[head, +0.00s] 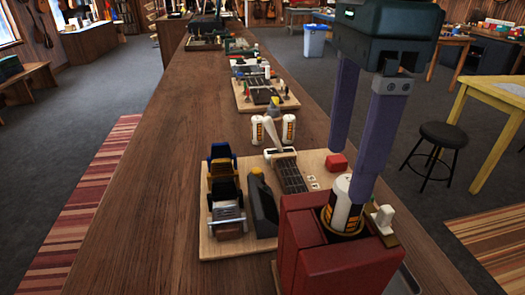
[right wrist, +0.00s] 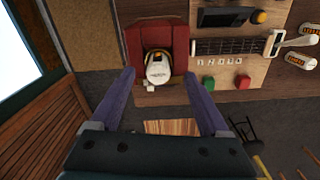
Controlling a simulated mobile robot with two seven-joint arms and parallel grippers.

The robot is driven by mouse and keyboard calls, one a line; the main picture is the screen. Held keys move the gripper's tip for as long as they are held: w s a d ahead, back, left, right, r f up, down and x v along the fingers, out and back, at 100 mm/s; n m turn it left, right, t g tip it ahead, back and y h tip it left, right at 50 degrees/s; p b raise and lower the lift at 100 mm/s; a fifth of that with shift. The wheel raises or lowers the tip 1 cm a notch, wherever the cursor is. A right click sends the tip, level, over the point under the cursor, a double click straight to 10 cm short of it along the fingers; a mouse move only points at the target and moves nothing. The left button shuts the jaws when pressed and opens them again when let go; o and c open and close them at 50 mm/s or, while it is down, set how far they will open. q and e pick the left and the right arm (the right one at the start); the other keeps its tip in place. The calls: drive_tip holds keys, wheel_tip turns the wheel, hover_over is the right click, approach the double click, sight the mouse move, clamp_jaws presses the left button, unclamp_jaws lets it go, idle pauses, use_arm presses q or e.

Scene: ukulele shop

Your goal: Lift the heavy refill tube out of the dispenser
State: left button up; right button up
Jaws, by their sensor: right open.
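The heavy refill tube (head: 341,208) is white with a black and yellow label and stands upright in the round opening of the red dispenser (head: 312,262). The tube (right wrist: 158,68) and the dispenser (right wrist: 174,38) also show in the right wrist view. My right gripper (head: 348,175) has long purple fingers and is open and empty above the dispenser. In the right wrist view its fingertips (right wrist: 158,75) are spread wide, one to each side of the tube, with gaps. In the head view one finger overlaps the tube's edge. My left gripper is not in view.
A wooden board (head: 215,246) beside the dispenser carries a fretboard piece (head: 290,177) and a blue and orange holder (head: 223,172). The counter's left side is clear. A black stool (head: 441,137) stands right.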

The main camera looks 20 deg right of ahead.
sight(344, 211)
drive_tip(key=f, duration=0.1)
drive_tip(key=f+p, duration=0.1)
drive_tip(key=f, duration=0.1)
drive_tip(key=d+f+p, duration=0.1)
drive_tip(key=shift+s+f, duration=0.35)
drive_tip(key=shift+f, duration=0.4)
drive_tip(key=shift+c, duration=0.3)
clamp_jaws()
